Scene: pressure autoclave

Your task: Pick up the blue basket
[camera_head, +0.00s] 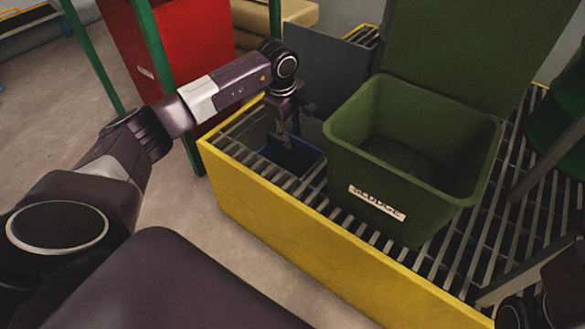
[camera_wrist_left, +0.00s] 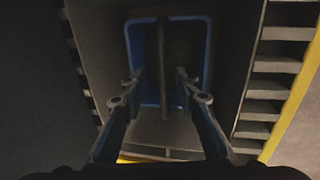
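The blue basket (camera_head: 300,169) sits in a recess in the grated platform, left of the green bin. It is small and rectangular, with a dark inside. In the left wrist view its blue rim (camera_wrist_left: 207,60) surrounds a dark bar, seemingly a handle (camera_wrist_left: 163,55), running down its middle. My left gripper (camera_head: 287,128) points down just above the basket, and its fingers cover part of it. In the left wrist view the fingers (camera_wrist_left: 159,78) are apart, one on each side of the bar, with gaps visible. Whether the fingertips are at the bar's height cannot be told.
A green bin (camera_head: 395,193) labelled sludge, with its lid raised, stands close right of my left gripper. The platform has a yellow edge (camera_head: 262,207). A red container (camera_head: 165,48) and green posts (camera_head: 150,45) stand behind my left arm. Part of my right arm shows at the lower right.

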